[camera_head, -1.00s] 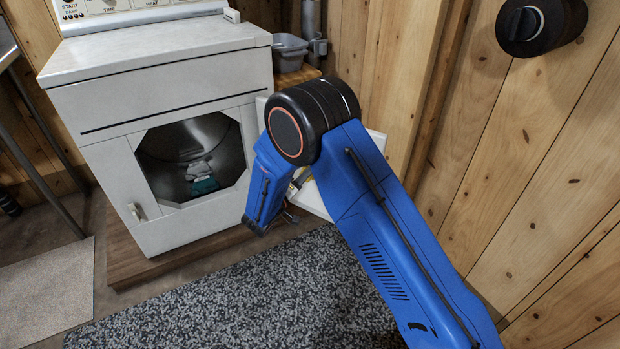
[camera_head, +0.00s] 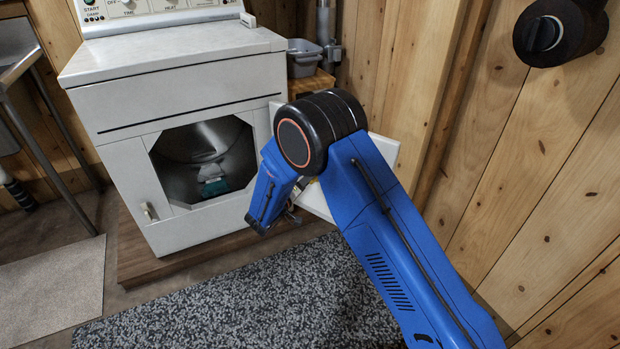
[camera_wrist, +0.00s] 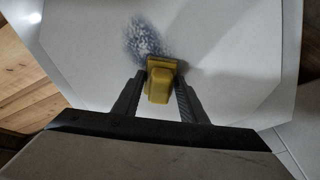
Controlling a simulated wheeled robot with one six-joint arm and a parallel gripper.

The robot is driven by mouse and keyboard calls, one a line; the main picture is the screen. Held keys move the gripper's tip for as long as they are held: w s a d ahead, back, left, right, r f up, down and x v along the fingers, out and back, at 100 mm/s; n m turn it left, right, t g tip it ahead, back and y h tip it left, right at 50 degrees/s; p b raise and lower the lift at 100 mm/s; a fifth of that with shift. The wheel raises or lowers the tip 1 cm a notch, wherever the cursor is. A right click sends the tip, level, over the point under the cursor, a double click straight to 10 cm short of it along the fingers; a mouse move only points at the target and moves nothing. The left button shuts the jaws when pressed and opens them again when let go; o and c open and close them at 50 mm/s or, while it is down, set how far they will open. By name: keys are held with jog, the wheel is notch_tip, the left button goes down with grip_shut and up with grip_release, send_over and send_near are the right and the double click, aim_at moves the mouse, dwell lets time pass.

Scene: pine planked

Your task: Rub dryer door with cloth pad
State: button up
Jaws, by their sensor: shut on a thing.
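The white dryer (camera_head: 180,110) stands at the left of the head view with its door open to the right. The open dryer door (camera_head: 382,150) is partly hidden behind my arm. In the wrist view the dryer door (camera_wrist: 90,55) fills most of the picture, with a speckled dark blue-grey smudge (camera_wrist: 146,38) on it. My gripper (camera_wrist: 160,88) is shut on the yellow cloth pad (camera_wrist: 159,84), which is at the door's face by the smudge's lower edge. I cannot tell if it presses on the door.
Teal and pale items (camera_head: 214,186) lie inside the dryer drum. A grey bin (camera_head: 303,57) sits on a wooden ledge behind the door. A speckled dark mat (camera_head: 240,300) covers the floor in front. The plank wall (camera_head: 540,180) is close on the right.

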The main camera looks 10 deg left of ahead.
jog(key=s+d, duration=0.4)
jog(key=d, duration=0.5)
jog(key=shift+w+a+f, duration=0.1)
jog(key=shift+w+a, duration=0.7)
jog(key=shift+a, duration=0.7)
jog(key=shift+w+a+f, duration=0.15)
jog(key=shift+w+a, duration=0.7)
jog(key=shift+a, duration=0.7)
jog(key=shift+w+a+f, duration=0.1)
jog(key=shift+w+a, duration=0.7)
jog(key=shift+a, duration=0.7)
jog(key=s+d, duration=0.5)
jog(key=d, duration=0.4)
jog(key=shift+d, duration=0.25)
jog(key=shift+v, duration=2.95)
